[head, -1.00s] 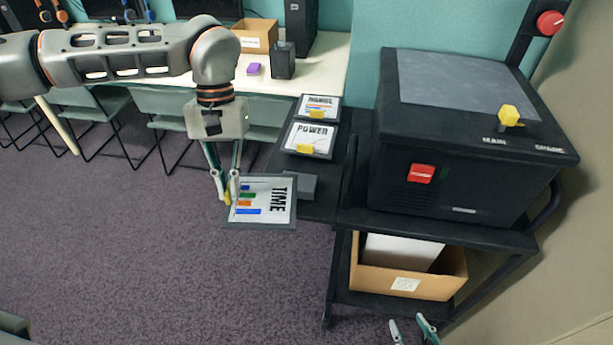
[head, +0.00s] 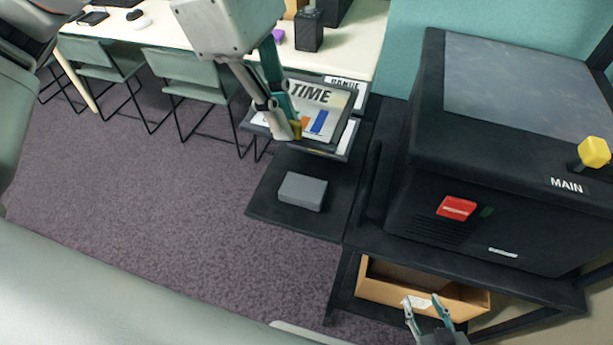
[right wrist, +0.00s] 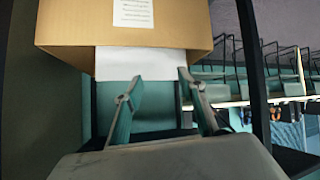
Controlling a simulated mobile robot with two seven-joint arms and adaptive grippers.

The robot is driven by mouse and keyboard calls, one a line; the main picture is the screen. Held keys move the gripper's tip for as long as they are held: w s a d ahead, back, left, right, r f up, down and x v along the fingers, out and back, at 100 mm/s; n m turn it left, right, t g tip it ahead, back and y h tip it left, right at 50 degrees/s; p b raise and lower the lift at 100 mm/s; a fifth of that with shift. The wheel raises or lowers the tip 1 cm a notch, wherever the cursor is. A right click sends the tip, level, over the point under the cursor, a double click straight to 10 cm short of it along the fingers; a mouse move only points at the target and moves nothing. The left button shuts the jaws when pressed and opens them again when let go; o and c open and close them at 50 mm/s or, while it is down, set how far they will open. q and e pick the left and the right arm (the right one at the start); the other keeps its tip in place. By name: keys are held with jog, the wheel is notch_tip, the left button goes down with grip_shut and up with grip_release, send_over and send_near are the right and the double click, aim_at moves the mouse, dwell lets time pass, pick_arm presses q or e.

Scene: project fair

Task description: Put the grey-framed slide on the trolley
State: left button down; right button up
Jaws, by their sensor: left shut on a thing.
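The grey-framed slide (head: 320,106), marked TIME with coloured bars, is in my left gripper (head: 288,128), which is shut on it at its near left edge, by the yellow tab. The slide is over the far part of the black side leaf (head: 334,190) of the trolley (head: 430,262). It covers most of the slide marked POWER (head: 350,137); I cannot tell whether they touch. My right gripper (head: 425,308) is low by the trolley's front, open and empty; its spread fingers also show in the right wrist view (right wrist: 155,88).
A grey block (head: 302,191) lies on the leaf, with bare room around it. Behind is a partly hidden slide (head: 345,84). A large black machine (head: 480,190) fills the trolley top. A cardboard box (head: 385,292) sits on the lower shelf. A pale table (head: 360,40) stands behind.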

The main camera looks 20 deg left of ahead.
pick_arm(q)
notch_tip(320, 180, down, 20)
jog(key=shift+r+b, duration=0.1)
jog(key=shift+b, duration=0.75)
jog(key=c, duration=2.6)
grip_release()
jog(key=shift+f, duration=0.2)
jog(key=o, duration=0.4)
